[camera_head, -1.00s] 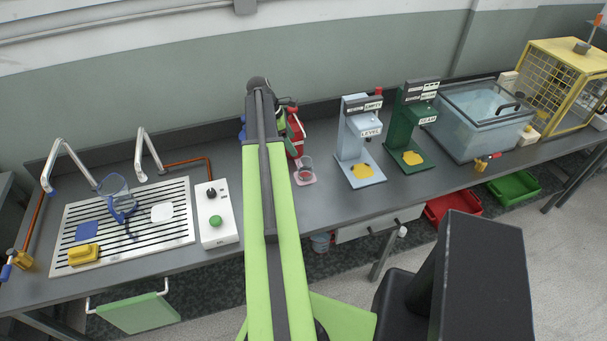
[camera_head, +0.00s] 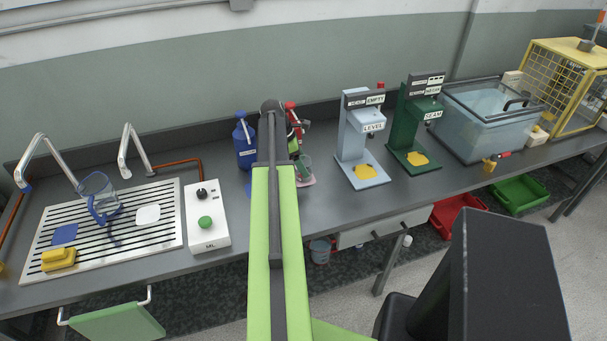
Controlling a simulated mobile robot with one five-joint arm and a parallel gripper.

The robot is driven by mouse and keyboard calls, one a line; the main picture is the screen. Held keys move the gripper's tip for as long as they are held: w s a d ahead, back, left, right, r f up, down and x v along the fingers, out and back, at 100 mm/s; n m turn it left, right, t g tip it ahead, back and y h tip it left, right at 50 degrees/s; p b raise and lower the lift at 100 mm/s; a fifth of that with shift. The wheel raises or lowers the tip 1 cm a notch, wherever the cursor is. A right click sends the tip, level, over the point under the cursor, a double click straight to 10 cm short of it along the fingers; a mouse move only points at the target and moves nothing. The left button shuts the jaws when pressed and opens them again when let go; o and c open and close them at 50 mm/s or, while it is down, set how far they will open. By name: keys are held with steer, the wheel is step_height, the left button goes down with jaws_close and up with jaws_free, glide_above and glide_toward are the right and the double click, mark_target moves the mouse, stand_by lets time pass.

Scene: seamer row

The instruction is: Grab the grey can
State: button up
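I cannot pick out a grey can in the head view; my arm hides part of the counter. My lime-green arm reaches over the counter, its dark far end (camera_head: 272,105) near the back. The gripper's fingers cannot be made out, so its opening is unclear. Small red and green parts show just right of the arm's end, partly covered.
A blue bottle (camera_head: 245,145) stands left of my arm. A pale blue LEVEL stand (camera_head: 351,138) and a green SEAM stand (camera_head: 402,125) are to the right, before a clear tank (camera_head: 480,130). A control box (camera_head: 208,225) and slatted drainer (camera_head: 75,255) lie left.

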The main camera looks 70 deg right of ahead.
steer(key=b+x, duration=0.4)
steer(key=x, duration=0.1)
steer(key=shift+a, duration=0.1)
steer(key=shift+r, duration=0.15)
steer(key=c, duration=1.5)
steer(key=shift+c, duration=0.3)
steer(key=shift+w+r+p, duration=0.1)
steer(key=shift+p, duration=0.2)
